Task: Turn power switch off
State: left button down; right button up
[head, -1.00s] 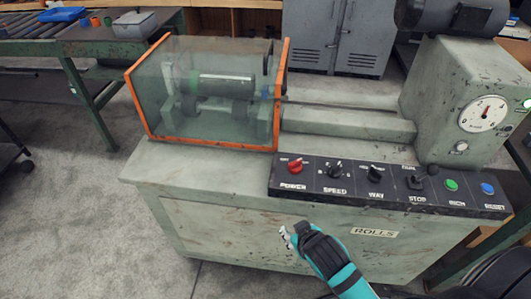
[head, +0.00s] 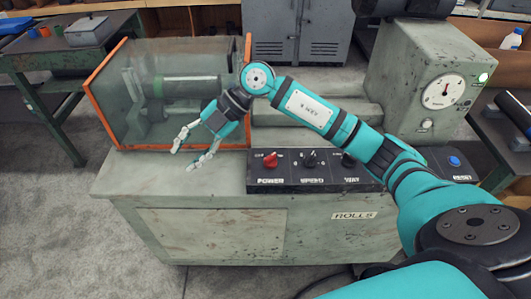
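The red power switch (head: 270,160) is a knob at the left end of the black control panel (head: 224,185) on the green machine, above the label POWER. My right gripper (head: 184,158) is open and empty. It hangs over the machine top in front of the orange-framed guard, to the left of the power switch and apart from it. My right arm crosses over the panel and hides the stop switch and the green button. My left gripper is not in view.
The clear guard with orange edges (head: 243,95) stands close behind my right gripper. The black speed knob (head: 309,160) and way knob (head: 349,160) sit right of the power switch. The blue reset button (head: 454,161) is at the far right. The machine top at left is clear.

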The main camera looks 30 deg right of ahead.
jog(key=w+d+m+h, duration=0.25)
jog(key=d+h, duration=0.35)
jog(key=d, duration=0.7)
notch_tip(320, 180, up, 2)
jog(key=m+g+h, duration=0.1)
jog(key=m+h, duration=0.2)
jog(key=h, duration=0.1)
send_over(270, 156)
notch_tip(270, 156, down, 17)
jog(key=shift+r+p, duration=0.2)
jog(key=shift+p, duration=0.2)
grip_shut()
